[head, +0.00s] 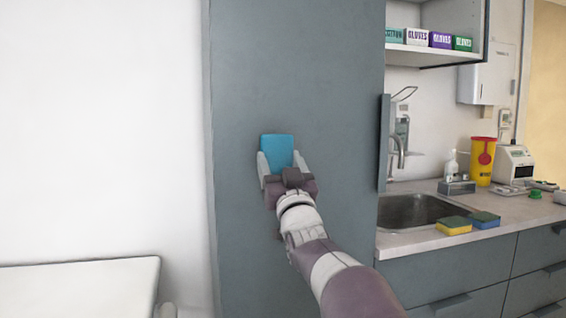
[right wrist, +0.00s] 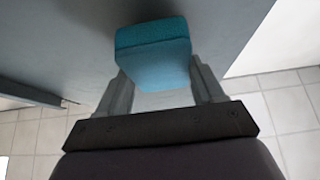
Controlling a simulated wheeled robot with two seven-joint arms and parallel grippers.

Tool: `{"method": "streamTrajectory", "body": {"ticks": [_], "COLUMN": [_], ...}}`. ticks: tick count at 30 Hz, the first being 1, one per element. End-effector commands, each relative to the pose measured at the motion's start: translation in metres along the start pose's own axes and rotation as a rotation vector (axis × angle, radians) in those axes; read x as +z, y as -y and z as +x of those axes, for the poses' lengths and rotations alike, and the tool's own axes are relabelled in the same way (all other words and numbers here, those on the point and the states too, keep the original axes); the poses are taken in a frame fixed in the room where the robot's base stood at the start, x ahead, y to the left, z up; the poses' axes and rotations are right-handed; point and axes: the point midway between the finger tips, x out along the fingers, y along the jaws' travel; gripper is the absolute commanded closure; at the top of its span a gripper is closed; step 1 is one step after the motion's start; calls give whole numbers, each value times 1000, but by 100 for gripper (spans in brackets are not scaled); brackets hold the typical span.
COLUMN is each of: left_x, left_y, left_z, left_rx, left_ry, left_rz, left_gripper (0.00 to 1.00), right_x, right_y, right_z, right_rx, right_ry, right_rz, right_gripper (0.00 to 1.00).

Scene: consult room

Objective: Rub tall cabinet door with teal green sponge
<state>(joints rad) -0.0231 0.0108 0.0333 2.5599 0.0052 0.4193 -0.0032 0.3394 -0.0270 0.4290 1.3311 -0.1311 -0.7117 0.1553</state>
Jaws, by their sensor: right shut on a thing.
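The tall cabinet door (head: 300,65) is a flat grey-blue panel filling the middle of the head view. My right gripper (head: 279,163) is in front of it, shut on the teal green sponge (head: 277,150), which looks bright blue-teal here. In the right wrist view the sponge (right wrist: 153,50) sits between the two grey fingers, its far end at or very close to the grey-blue door surface (right wrist: 60,40). I cannot tell for sure whether it touches. My left gripper is not in view.
A counter (head: 410,245) with a sink (head: 415,208) stands to the right. A yellow-green sponge (head: 453,226) and a blue-yellow sponge (head: 484,219) lie at its front edge. Glove boxes (head: 440,40) sit on a shelf above. A white surface (head: 80,280) is at lower left.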

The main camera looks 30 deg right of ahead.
Motion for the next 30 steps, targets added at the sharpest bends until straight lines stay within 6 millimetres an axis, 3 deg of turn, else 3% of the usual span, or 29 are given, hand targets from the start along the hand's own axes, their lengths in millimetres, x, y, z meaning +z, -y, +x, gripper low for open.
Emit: {"method": "streamTrajectory", "body": {"ticks": [30], "left_x": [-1], "left_y": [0], "left_z": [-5], "left_rx": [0], "left_ry": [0], "left_rz": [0], "left_gripper": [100], "right_x": [5], "right_y": [0], "right_z": [9], "right_rx": [0], "right_ry": [-1], "right_rz": [0], "right_gripper": [57]}}
